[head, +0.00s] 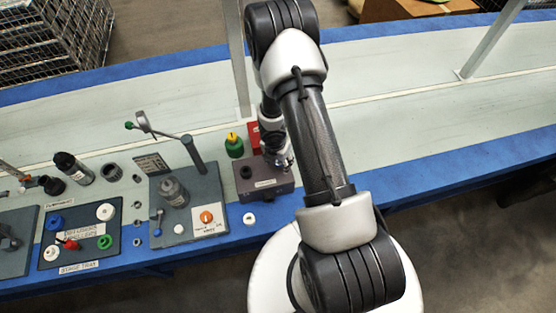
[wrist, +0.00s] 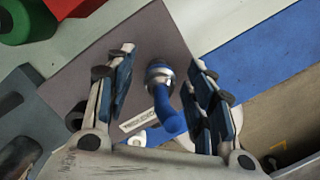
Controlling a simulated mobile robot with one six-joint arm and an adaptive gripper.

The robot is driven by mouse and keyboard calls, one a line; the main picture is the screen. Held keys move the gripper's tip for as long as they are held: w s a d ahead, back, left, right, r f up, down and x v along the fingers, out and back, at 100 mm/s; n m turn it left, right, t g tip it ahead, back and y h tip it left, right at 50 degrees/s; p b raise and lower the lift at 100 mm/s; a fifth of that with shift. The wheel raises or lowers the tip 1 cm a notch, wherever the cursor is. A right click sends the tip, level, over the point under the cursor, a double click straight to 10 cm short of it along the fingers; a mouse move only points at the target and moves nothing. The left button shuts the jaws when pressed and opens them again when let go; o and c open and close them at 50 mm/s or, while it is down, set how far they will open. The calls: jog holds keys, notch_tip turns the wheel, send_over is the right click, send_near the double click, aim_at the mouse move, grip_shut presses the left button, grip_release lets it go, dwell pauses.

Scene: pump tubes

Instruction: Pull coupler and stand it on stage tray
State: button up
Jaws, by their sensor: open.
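In the wrist view, a blue bent piece with a silver collar (wrist: 163,98), which looks like the coupler, sits on a dark grey-purple block (wrist: 150,35). My gripper (wrist: 162,65) is open, with one finger on each side of this piece; I cannot tell whether either finger touches it. In the head view, my gripper (head: 277,157) is low over the same block (head: 262,187), and my arm and gripper hide the coupler. The dark stage tray (head: 82,217) lies at the lower left, holding blue, white and green round parts and a red part.
A grey plate (head: 207,190) with a tall lever (head: 192,155) and a grey cylinder (head: 174,192) stands between tray and block. A green part with a yellow top (head: 234,146) is close behind the block. The pale table behind is mostly clear.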

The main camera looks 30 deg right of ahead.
jog(key=shift+f, duration=0.1)
jog(key=shift+c, duration=0.3)
grip_shut()
dwell(0.8)
jog(key=shift+r+p, duration=0.6)
jog(key=shift+r, duration=0.05)
dwell(0.7)
jog(key=shift+r+p, duration=1.8)
jog(key=shift+r, duration=0.15)
